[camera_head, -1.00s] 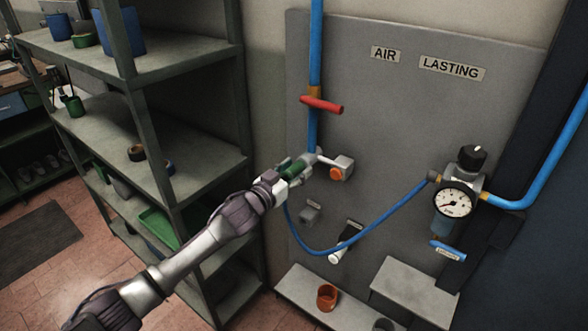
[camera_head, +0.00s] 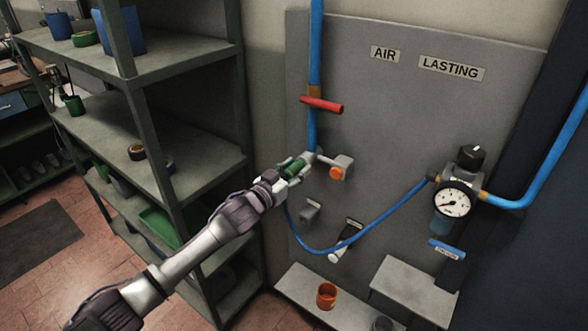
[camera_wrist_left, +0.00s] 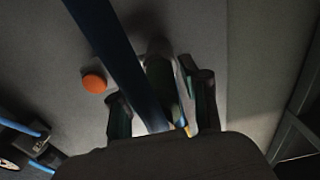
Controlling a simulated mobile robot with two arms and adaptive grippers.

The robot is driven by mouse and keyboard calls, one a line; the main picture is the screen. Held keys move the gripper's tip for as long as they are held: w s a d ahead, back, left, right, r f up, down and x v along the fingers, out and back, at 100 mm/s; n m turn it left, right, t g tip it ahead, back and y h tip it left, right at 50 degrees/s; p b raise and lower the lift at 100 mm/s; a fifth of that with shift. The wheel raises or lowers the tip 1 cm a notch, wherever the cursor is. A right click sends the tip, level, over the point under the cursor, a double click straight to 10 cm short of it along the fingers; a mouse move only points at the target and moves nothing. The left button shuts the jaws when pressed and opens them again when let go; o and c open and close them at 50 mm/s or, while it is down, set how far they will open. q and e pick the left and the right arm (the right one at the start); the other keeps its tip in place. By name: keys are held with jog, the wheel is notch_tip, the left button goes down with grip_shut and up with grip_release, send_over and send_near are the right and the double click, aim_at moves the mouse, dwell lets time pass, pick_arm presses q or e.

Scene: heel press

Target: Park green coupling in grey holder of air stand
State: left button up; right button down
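The green coupling (camera_head: 294,169) is at the upper left of the grey panel, below the blue pipe's lower end. My left gripper (camera_head: 291,173) has its fingers on either side of it. The coupling (camera_wrist_left: 160,75) shows dark between the left gripper's fingers (camera_wrist_left: 162,105) in the left wrist view, with the blue hose (camera_wrist_left: 110,50) crossing in front. I cannot tell whether both fingers press on it. A small grey bracket (camera_head: 309,211), which looks like the grey holder, is on the panel below the gripper and looks empty. My right gripper is not in view.
A grey block with an orange button (camera_head: 337,171) is just right of the coupling. The blue hose (camera_head: 350,240) loops to the regulator and gauge (camera_head: 453,201). A shelf rack (camera_head: 170,180) stands close left of my arm. An orange cup (camera_head: 326,295) sits on a ledge below.

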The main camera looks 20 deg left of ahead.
aim_at(286, 177)
pick_arm(q)
grip_shut()
jog(key=shift+s, duration=0.15)
jog(key=shift+p+v, duration=1.55)
jog(key=shift+v, duration=1.35)
jog(key=shift+s+a, duration=0.1)
jog(key=shift+s, duration=0.1)
notch_tip(286, 177, down, 24)
jog(key=b, duration=1.7)
jog(key=shift+w, duration=0.1)
